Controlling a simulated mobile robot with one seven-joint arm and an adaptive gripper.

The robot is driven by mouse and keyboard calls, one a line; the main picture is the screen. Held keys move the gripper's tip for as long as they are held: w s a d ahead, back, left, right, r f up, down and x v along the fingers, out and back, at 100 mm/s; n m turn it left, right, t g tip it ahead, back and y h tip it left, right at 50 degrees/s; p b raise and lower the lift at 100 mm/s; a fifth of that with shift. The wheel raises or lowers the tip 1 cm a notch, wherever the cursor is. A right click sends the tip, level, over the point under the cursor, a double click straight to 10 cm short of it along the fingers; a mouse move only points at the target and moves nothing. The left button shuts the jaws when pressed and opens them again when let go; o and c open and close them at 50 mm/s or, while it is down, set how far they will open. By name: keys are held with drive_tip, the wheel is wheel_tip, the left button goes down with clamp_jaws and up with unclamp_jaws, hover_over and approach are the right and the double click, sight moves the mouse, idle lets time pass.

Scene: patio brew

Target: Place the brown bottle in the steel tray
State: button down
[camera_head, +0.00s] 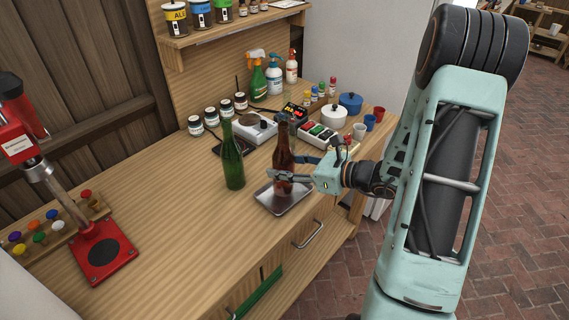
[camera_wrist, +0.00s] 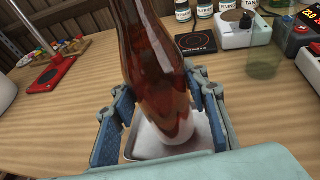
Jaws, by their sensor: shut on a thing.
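The brown bottle (camera_head: 284,152) is upright over the steel tray (camera_head: 297,202). My gripper (camera_head: 287,174) is shut on it low on its body, coming from the right. In the wrist view the brown bottle (camera_wrist: 155,70) stands between the blue finger pads, with the steel tray (camera_wrist: 137,148) below and around its base. I cannot tell whether its base touches the tray floor. The tray lies on the wooden bench near its front edge; my gripper hides part of it.
A green bottle (camera_head: 232,157) stands just left of the tray. A scale (camera_head: 254,128), a block of colored buttons (camera_head: 322,137), cups and jars stand behind. A red bottle capper (camera_head: 103,254) stands at the left. The bench between capper and green bottle is clear.

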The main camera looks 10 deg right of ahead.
drive_tip(key=shift+f+b, duration=0.3)
drive_tip(key=shift+f, duration=0.4)
drive_tip(key=shift+f, duration=0.15)
drive_tip(key=c, duration=1.1)
unclamp_jaws()
drive_tip(key=shift+c, duration=0.2)
drive_tip(key=shift+s+d+r, duration=0.1)
drive_tip(key=shift+s+r, duration=0.05)
drive_tip(key=shift+r, duration=0.1)
drive_tip(key=v, duration=1.1)
drive_tip(key=shift+s+d, duration=0.2)
drive_tip(key=shift+d, duration=0.1)
